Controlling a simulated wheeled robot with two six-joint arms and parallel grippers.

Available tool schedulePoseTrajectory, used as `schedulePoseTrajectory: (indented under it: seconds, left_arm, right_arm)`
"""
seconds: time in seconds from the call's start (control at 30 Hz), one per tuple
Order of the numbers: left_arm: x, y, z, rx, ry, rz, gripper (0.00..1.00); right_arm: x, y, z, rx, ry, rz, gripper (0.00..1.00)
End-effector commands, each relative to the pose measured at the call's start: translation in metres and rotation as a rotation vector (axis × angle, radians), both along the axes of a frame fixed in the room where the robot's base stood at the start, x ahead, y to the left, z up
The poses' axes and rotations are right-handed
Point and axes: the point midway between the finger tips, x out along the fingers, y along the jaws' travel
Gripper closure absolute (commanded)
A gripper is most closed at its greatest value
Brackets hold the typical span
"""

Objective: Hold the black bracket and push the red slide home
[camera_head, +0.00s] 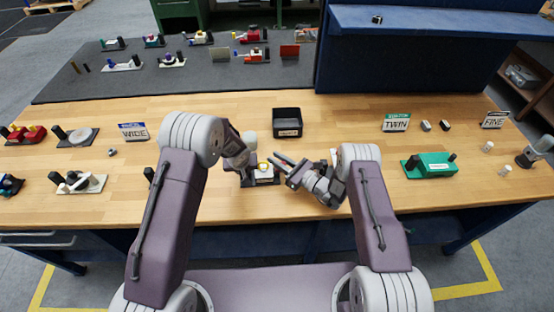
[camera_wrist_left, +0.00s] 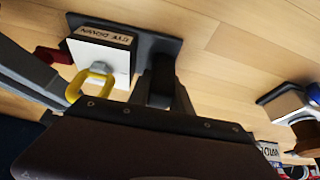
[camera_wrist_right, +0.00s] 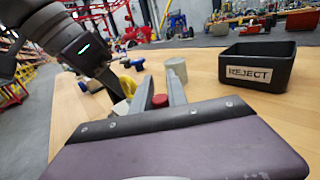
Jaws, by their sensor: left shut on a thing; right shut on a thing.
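The device (camera_head: 264,174) sits at the middle of the bench. In the left wrist view it is a dark base plate (camera_wrist_left: 172,46) with a white block (camera_wrist_left: 92,58) and a yellow ring (camera_wrist_left: 88,82). My left gripper (camera_head: 249,178) is shut on the black bracket (camera_wrist_left: 160,75), which stands between its fingers in the left wrist view. My right gripper (camera_head: 284,164) comes from the right and is shut on the red slide. The slide's round red end (camera_wrist_right: 160,101) shows between its fingers, and red also shows beside the white block (camera_wrist_left: 52,55). The fingers hide the rest of the slide.
A black tray labelled REJECT (camera_head: 287,122) stands just behind the device. A grey cylinder (camera_wrist_right: 176,68) is near the right fingertips. Signs, a green device (camera_head: 431,165) and several other mechanisms stand further off. Bare wood lies left and right of the device.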

Motion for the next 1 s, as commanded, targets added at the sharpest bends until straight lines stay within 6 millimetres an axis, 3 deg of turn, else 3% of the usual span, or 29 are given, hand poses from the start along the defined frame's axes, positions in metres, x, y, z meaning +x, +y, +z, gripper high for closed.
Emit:
schedulePoseTrajectory:
  seconds: [0.87,1.0]
  left_arm:
    - [-0.0020,0.0004,-0.0038,-0.001,0.006,0.005,1.00]
    - [-0.0021,0.0004,-0.0038,-0.001,0.006,0.005,1.00]
  right_arm:
    - [-0.0017,0.0014,-0.0014,0.001,0.001,0.005,1.00]
    - [-0.0024,0.0110,-0.0015,0.001,0.003,0.007,1.00]
